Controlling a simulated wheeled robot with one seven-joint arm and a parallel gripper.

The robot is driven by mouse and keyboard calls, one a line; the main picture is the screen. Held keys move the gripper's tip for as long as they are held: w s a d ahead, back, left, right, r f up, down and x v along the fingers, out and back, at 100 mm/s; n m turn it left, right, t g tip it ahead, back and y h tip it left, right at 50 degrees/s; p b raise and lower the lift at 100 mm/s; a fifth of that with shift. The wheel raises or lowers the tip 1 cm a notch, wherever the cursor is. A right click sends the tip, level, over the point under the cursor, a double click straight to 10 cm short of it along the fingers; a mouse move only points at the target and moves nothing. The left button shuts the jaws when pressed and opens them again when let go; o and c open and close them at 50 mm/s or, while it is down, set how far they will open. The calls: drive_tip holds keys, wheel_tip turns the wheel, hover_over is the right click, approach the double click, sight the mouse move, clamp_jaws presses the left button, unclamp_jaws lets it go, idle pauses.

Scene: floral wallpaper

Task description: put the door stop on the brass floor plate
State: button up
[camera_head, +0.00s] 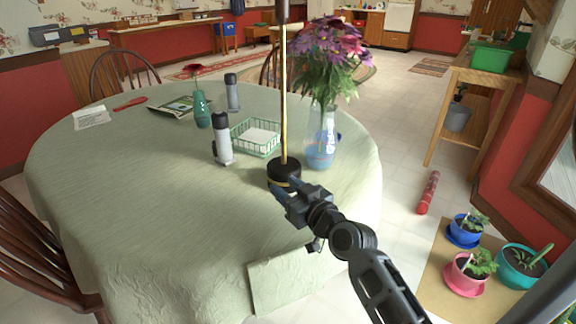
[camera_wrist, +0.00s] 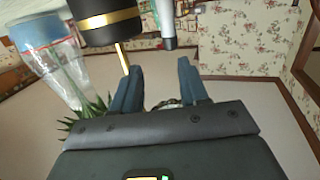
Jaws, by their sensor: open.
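The door stop appears to be the black round base (camera_head: 284,172) with a brass band and a tall brass rod, standing upright on the round table near its front right edge. In the wrist view its black, gold-banded body (camera_wrist: 105,18) is at the top, with the rod running toward the left finger and partly hidden there. My gripper (camera_head: 284,185) is open, beside the base in the head view. In the wrist view my gripper (camera_wrist: 158,64) has nothing clearly between its fingers. I cannot make out the brass floor plate in either view.
On the table (camera_head: 120,215), a flower vase (camera_head: 322,140) stands just right of the rod. A green wire basket (camera_head: 258,140) and a grey-white shaker (camera_head: 222,140) stand to its left. A red roll (camera_head: 428,192) and potted plants lie right of the table. Floor beyond is open.

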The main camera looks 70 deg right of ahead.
drive_tip(key=h, duration=0.1)
approach(285, 143)
drive_tip(key=x, duration=0.3)
drive_tip(key=shift+m, duration=0.4)
drive_tip(key=x, duration=0.3)
drive_tip(key=p+x, duration=0.1)
drive_tip(key=x, duration=0.3)
drive_tip(key=shift+d+f+p, duration=0.1)
drive_tip(key=shift+f+p, duration=0.15)
drive_tip(key=shift+p, duration=0.05)
drive_tip(key=shift+w+d+f, duration=0.1)
drive_tip(key=shift+w+d, duration=0.15)
drive_tip(key=shift+w, duration=0.05)
drive_tip(key=shift+c, duration=0.4)
clamp_jaws()
drive_tip(key=shift+r+h, duration=0.3)
